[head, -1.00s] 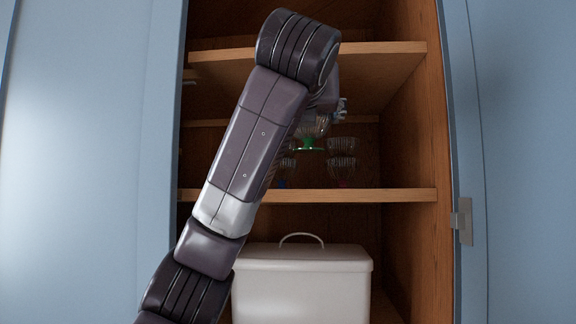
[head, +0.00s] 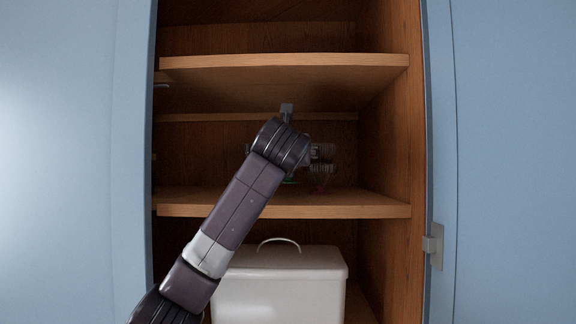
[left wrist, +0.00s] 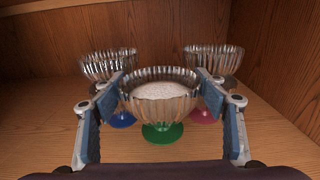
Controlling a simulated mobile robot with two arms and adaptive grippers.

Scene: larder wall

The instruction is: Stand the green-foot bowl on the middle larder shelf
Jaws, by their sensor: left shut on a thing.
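The green-foot bowl (left wrist: 160,105) is a ribbed clear bowl on a green foot, upright, with a pale grainy surface inside. My left gripper (left wrist: 160,84) is shut on it, one finger on each side. In the head view my arm hides most of it; a bit of its green foot (head: 290,181) shows just above the middle larder shelf (head: 300,208). I cannot tell whether the foot touches the board, which also shows in the left wrist view (left wrist: 40,130). My right gripper is out of view.
A blue-foot bowl (left wrist: 122,120) stands behind left and a pink-foot bowl (left wrist: 203,117) behind right, close to my fingers. Glass also shows above the pink-foot bowl (head: 322,172). An upper shelf (head: 300,62) is overhead; a white bin (head: 280,285) stands below. The shelf's left is clear.

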